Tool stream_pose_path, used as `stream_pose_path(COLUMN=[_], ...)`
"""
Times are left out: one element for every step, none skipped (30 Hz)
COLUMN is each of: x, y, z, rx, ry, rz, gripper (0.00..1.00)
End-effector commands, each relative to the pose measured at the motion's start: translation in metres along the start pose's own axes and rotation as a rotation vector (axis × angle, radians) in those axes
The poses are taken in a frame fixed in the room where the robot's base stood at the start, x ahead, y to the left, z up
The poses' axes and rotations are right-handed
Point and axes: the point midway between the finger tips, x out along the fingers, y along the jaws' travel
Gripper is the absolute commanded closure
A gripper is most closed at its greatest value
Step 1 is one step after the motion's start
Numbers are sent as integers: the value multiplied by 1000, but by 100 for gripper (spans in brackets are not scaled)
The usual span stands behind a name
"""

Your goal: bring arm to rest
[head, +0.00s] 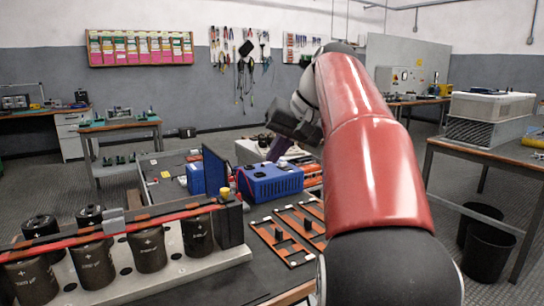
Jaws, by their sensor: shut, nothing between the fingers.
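My red arm reaches from the lower right up and forward over the workbench (255,275), bending at the top. My gripper (278,149) is at its far end, tilted downward above the blue boxed device (268,182). It is small and partly dark against the bench, and its fingers look shut with nothing seen between them. The capacitor bank stands at the lower left, with several black cylindrical capacitors (150,250) on a pale base (205,266). A red and black bar (150,222) runs across their tops.
An orange frame with black pieces (291,232) lies flat beside the bank. A second bench (490,155) with a grey crate (488,130) stands at the right, with black bins (488,245) below. Open floor (455,180) lies between. Tool boards hang on the back wall.

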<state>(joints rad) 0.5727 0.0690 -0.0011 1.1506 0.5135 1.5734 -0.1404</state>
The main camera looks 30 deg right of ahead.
Motion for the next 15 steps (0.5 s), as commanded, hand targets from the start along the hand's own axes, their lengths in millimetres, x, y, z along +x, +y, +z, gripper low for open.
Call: stream_pose_path(x=[0,0,0,0,0,0,0,0,0,0,0,0,0,1,2], y=[0,0,0,0,0,0,0,0,0,0,0,0,0,-1,-4], z=[0,0,0,0,0,0,0,0,0,0,0,0,1,2,5], rx=[0,0,0,0,0,0,0,0,0,0,0,0,0,-1,-3], ry=[0,0,0,0,0,0,1,1,1,1,1,1,0,0,-1], rz=[0,0,0,0,0,0,0,0,0,0,0,0,1,2,6], gripper=[100,100,100,100,100,100,100,100,100,100,100,100,100,100,100])
